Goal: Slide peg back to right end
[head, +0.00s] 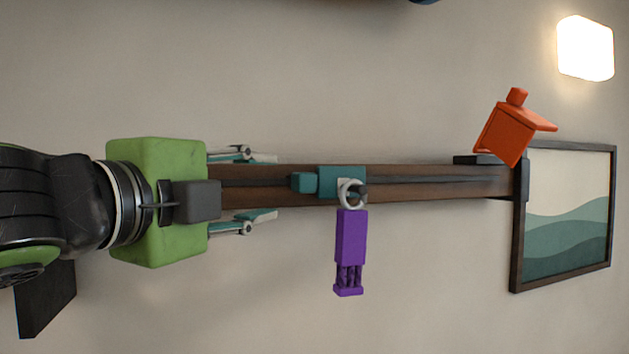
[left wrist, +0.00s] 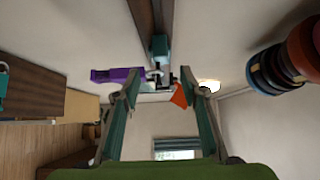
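A brown wooden rail (head: 420,172) with a dark groove runs across the head view, with a dark bracket at its right end. A teal peg block (head: 325,181) sits on the rail near its middle, and it also shows in the left wrist view (left wrist: 159,47). A pale ring (head: 351,193) hangs from a dark hook at the peg, with a purple cord piece (head: 350,236) below it. My left gripper (head: 264,187) is open, its fingertips above and below the rail in the picture, left of the peg and apart from it. My right gripper is not in view.
A framed picture (head: 520,245) is on the wall behind there. A lit lamp (head: 585,48) is at upper right. Stacked coloured discs (left wrist: 285,62) show at right in the left wrist view.

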